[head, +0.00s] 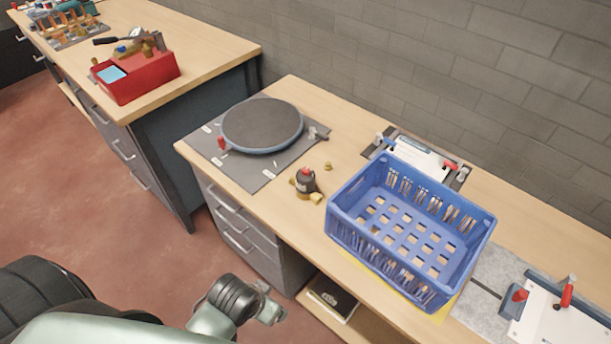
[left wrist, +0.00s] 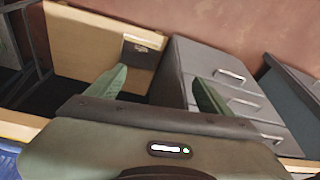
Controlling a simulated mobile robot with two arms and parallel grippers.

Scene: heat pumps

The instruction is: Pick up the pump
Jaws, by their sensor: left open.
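The pump (head: 306,181) is a small dark body with a red spot on top and brass fittings. It stands on the wooden workbench, between the round turntable and the blue crate. My left gripper (head: 272,305) is in front of the bench, below and to the left of the pump in the head view, and apart from it. In the left wrist view the two green fingers of my left gripper (left wrist: 157,84) are spread with nothing between them. The pump does not show in the left wrist view. My right gripper is not in view.
An empty blue crate (head: 344,228) stands right of the pump. A dark turntable (head: 262,124) lies on a grey mat (head: 262,180) to its left. A red box (head: 150,82) sits on another bench. Clamp fixtures lie at the right. Drawers (left wrist: 225,85) show below the bench.

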